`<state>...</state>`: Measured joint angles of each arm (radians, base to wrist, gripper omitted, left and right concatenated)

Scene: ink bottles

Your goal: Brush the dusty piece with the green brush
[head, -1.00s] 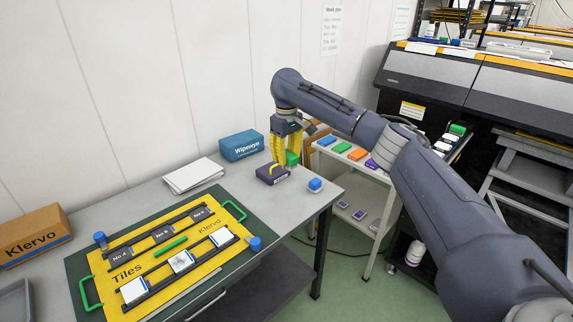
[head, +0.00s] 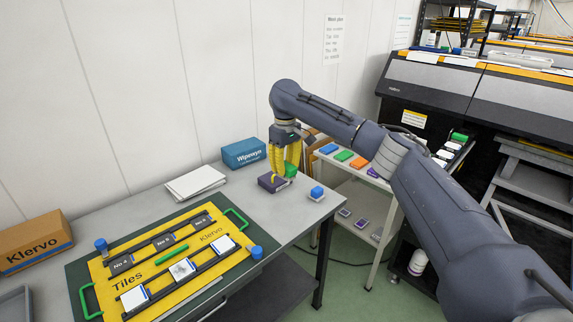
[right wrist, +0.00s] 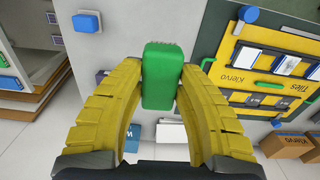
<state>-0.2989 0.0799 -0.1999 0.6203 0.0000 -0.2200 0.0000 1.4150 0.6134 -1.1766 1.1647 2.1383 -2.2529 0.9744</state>
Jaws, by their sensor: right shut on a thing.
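My right gripper (head: 284,172) has its yellow fingers shut on the green brush (right wrist: 163,76), above the far right part of the table. In the head view the brush (head: 291,170) is partly hidden by the fingers, next to a purple block (head: 268,184). I cannot tell whether the brush touches the block or table. The dusty piece (head: 182,270) is a white tile with a grey smudge, in the middle of the front rail on the yellow board (head: 208,255). Clean white tiles (head: 134,298) (head: 225,243) sit on either side. My left gripper is not in view.
A blue-topped block (head: 317,193) stands near the table's right edge. A blue box (head: 244,153) and white sheets (head: 195,182) lie at the back. Blue knobs (head: 256,252) and green handles (head: 236,218) stick up around the board. A cart (head: 345,185) stands right of the table.

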